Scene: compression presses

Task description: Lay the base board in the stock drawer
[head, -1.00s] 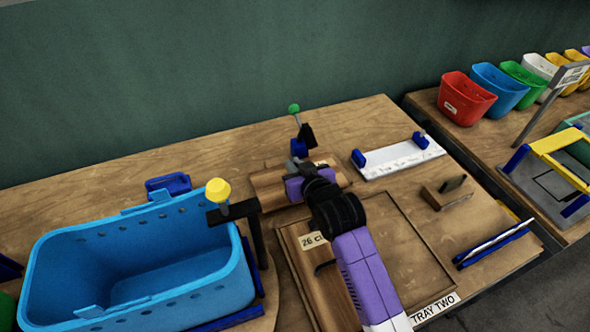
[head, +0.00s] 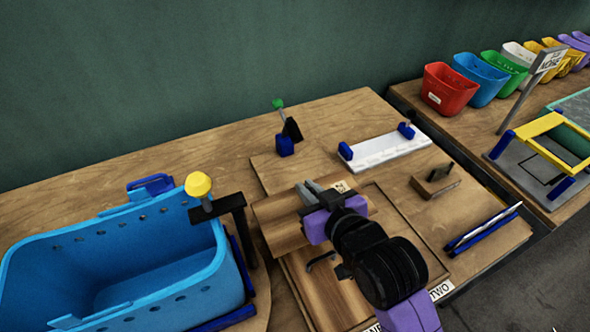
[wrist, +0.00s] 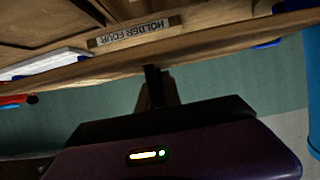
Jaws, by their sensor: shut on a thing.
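The base board (head: 284,228) is a brown wooden board with darker grain, in the middle of the head view. My gripper (head: 308,195) is shut on it near its right part and appears to hold it above the bench; the exact gap is unclear. A flat wooden panel with a dark handle (head: 322,262) lies just in front of the board; I cannot tell for sure that this is the stock drawer. In the wrist view my fingers (wrist: 157,85) point at a wooden edge, and a "HOLDER FOUR" label (wrist: 135,30) shows upside down.
A large blue bin (head: 115,265) stands left, with a yellow-knobbed clamp (head: 200,188) at its right. A green-knobbed clamp (head: 284,143) and a white board (head: 385,150) are behind. A small wooden block (head: 436,186) and a blue rack (head: 483,230) are right.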

